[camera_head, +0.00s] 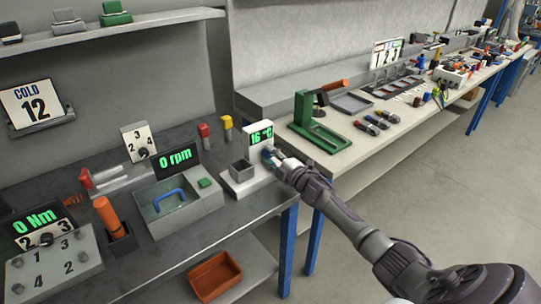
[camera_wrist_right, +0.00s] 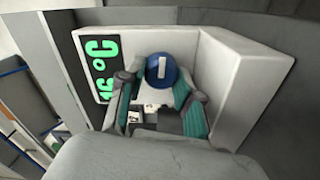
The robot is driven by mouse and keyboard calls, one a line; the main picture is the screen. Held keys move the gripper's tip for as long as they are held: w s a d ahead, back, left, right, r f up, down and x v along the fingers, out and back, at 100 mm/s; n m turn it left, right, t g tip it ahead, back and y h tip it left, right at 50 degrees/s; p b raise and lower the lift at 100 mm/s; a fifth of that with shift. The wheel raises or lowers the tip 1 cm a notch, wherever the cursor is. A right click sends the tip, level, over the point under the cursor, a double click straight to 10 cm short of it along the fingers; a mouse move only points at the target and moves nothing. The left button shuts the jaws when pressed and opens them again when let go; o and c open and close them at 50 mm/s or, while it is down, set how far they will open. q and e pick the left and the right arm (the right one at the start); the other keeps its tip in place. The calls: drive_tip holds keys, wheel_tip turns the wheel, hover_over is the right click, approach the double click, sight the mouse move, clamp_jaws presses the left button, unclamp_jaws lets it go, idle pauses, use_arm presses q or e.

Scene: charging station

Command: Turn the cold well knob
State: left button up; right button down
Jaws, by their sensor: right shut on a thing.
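The cold well is a white block (camera_head: 246,180) with a small grey square cup (camera_head: 241,170) and a green "16 °C" display (camera_head: 261,136). Its blue round knob (camera_wrist_right: 162,70), with a white pointer line, is on the white housing beside the display in the wrist view. In that view the line stands nearly upright. My right gripper (camera_wrist_right: 160,88) has its two fingers on either side of the knob, shut on it. In the head view my right gripper (camera_head: 271,158) covers much of the knob. A sign (camera_head: 36,103) reads "COLD 12". My left gripper is out of view.
Left of the well stand a grey bath with a blue handle (camera_head: 170,196), a "0 rpm" display (camera_head: 175,158) and an orange-handled tool (camera_head: 107,213). A green press (camera_head: 307,120) stands on the bench behind my right arm. Bare bench lies in front of the bath.

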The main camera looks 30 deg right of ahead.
idle(0.5)
drive_tip(key=c, duration=0.8)
unclamp_jaws()
drive_tip(key=shift+d, duration=0.1)
drive_tip(key=shift+o, duration=0.2)
drive_tip(key=shift+f, duration=0.1)
drive_tip(key=shift+s, duration=0.1)
drive_tip(key=shift+s+f, duration=0.1)
drive_tip(key=shift+s, duration=0.45)
drive_tip(key=s, duration=0.5)
drive_tip(key=shift+d, duration=0.2)
drive_tip(key=shift+s+d+r, duration=0.1)
drive_tip(key=shift+s+r, duration=0.15)
drive_tip(key=shift+s, duration=0.65)
